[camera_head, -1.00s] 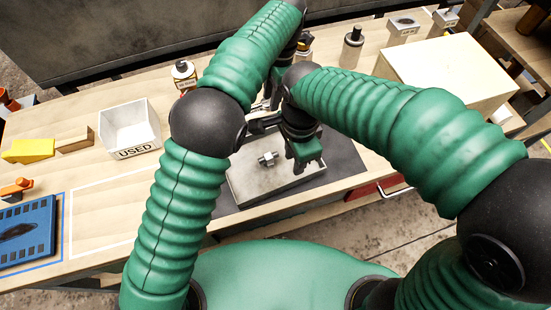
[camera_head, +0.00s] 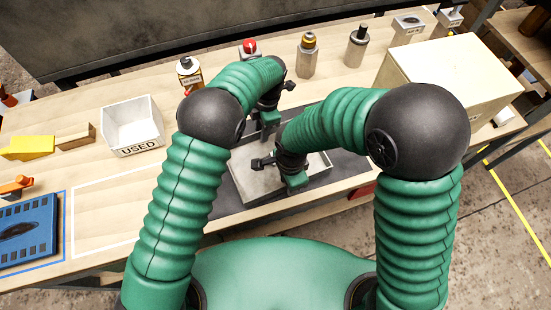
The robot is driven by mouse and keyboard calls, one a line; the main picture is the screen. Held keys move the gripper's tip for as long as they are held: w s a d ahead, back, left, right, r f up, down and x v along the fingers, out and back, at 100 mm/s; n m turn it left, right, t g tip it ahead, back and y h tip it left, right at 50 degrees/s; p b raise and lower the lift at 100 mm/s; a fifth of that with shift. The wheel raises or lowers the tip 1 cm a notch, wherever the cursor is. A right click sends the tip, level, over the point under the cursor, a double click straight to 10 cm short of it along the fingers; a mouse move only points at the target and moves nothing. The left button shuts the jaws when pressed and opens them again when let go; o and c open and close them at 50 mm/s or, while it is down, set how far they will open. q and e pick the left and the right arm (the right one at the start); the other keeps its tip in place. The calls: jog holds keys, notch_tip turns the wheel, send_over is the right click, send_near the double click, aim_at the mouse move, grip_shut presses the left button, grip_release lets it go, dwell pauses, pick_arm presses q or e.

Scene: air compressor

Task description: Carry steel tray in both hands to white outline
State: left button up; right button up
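The shallow steel tray (camera_head: 247,188) lies on a dark mat near the table's front edge, partly hidden by my arms. The white outline (camera_head: 84,215) is an empty rectangle on the wooden table, to the left of the tray. My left gripper (camera_head: 269,126) is at the tray's far side, pointing down; its fingers are partly hidden. My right gripper (camera_head: 294,181) is low over the right part of the tray, mostly covered by its own wrist. I cannot tell whether either gripper is open or touches the tray.
A white bin marked USED (camera_head: 131,127) stands behind the outline. A blue tray (camera_head: 28,232) lies left of it. A large wooden box (camera_head: 450,72) stands at the right. The table between tray and outline looks clear.

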pick_arm(q)
jog(key=shift+a+f, duration=0.25)
jog(key=shift+a, duration=0.05)
pick_arm(e)
jog(key=shift+a+f, duration=0.25)
jog(key=shift+f, duration=0.05)
pick_arm(q)
jog(key=shift+d, duration=0.45)
pick_arm(e)
jog(key=shift+d, duration=0.45)
pick_arm(q)
jog(key=shift+d, duration=0.35)
jog(key=c, duration=0.5)
pick_arm(e)
jog(key=shift+d, duration=0.35)
jog(key=c, duration=0.5)
pick_arm(q)
grip_shut()
pick_arm(e)
grip_shut()
pick_arm(q)
jog(key=shift+s+a, duration=0.1)
jog(key=shift+a, duration=0.4)
pick_arm(e)
jog(key=shift+a, duration=0.55)
pick_arm(q)
jog(key=shift+d, duration=0.25)
pick_arm(e)
jog(key=shift+d, duration=0.3)
